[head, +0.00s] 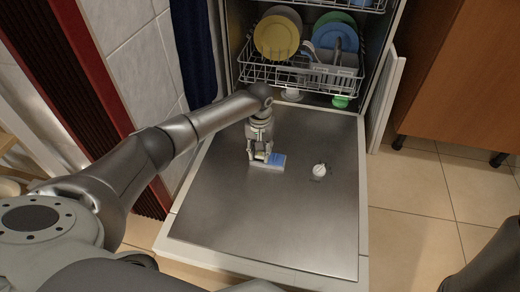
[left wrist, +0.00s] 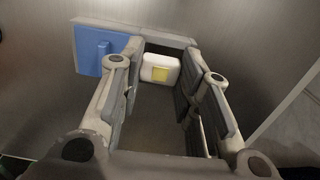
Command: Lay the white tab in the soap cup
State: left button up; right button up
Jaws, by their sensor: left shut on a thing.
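The soap cup is set in the lowered dishwasher door, and its grey rim (left wrist: 165,38) shows in the left wrist view. Its blue part (head: 278,159) lies at the right in the head view and at the left in the left wrist view (left wrist: 98,50). My left gripper (head: 260,157) points down at the cup and is shut on the white tab (left wrist: 160,68), which has a yellow patch. The tab is between the fingertips, beside the blue part. The fingers hide much of the cup, and I cannot tell whether the tab touches it. My right gripper is not in view.
A white round knob (head: 319,170) sits on the steel door (head: 290,220), right of the cup. The lower rack (head: 300,76) with plates stands behind it. A wooden cabinet (head: 465,75) is at the right. The door's front half is clear.

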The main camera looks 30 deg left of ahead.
pick_arm(q)
jog(key=o, duration=0.8)
jog(key=shift+f, duration=0.1)
jog(key=shift+o, duration=0.2)
notch_tip(320, 180, up, 12)
dwell(0.4)
